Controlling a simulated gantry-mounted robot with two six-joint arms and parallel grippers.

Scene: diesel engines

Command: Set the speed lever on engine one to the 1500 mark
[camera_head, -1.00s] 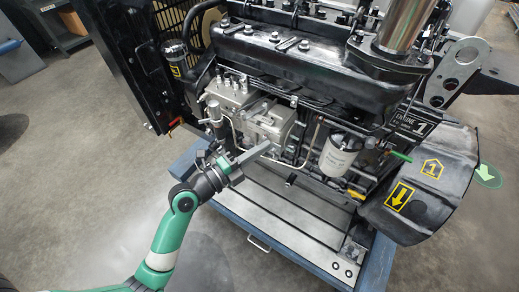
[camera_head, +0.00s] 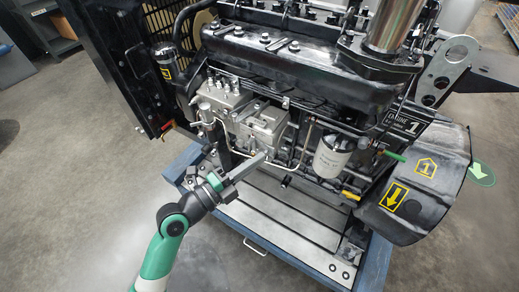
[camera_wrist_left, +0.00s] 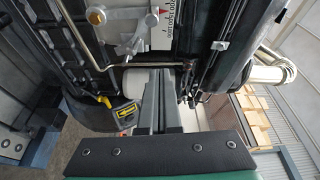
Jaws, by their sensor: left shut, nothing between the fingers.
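Engine one (camera_head: 300,50) is the black diesel engine with a "1" on its end plate. A grey pump housing (camera_head: 262,125) is on its near side. In the left wrist view a silver lever (camera_wrist_left: 133,40) sits beside a white scale plate (camera_wrist_left: 165,12) with a red mark; its numbers are too small to read surely. My left gripper (camera_head: 262,157) is shut and empty, in front of and just below the pump housing. In the left wrist view its fingers (camera_wrist_left: 157,78) point toward the engine, apart from the lever. My right gripper is not in view.
A white filter (camera_head: 331,157) hangs right of the gripper. A thin metal pipe (camera_wrist_left: 95,62) runs close ahead of the fingers. A green-tipped handle (camera_head: 394,155) and a yellow handle (camera_head: 350,195) are farther right. The blue-edged stand (camera_head: 290,250) lies below; the floor in front is clear.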

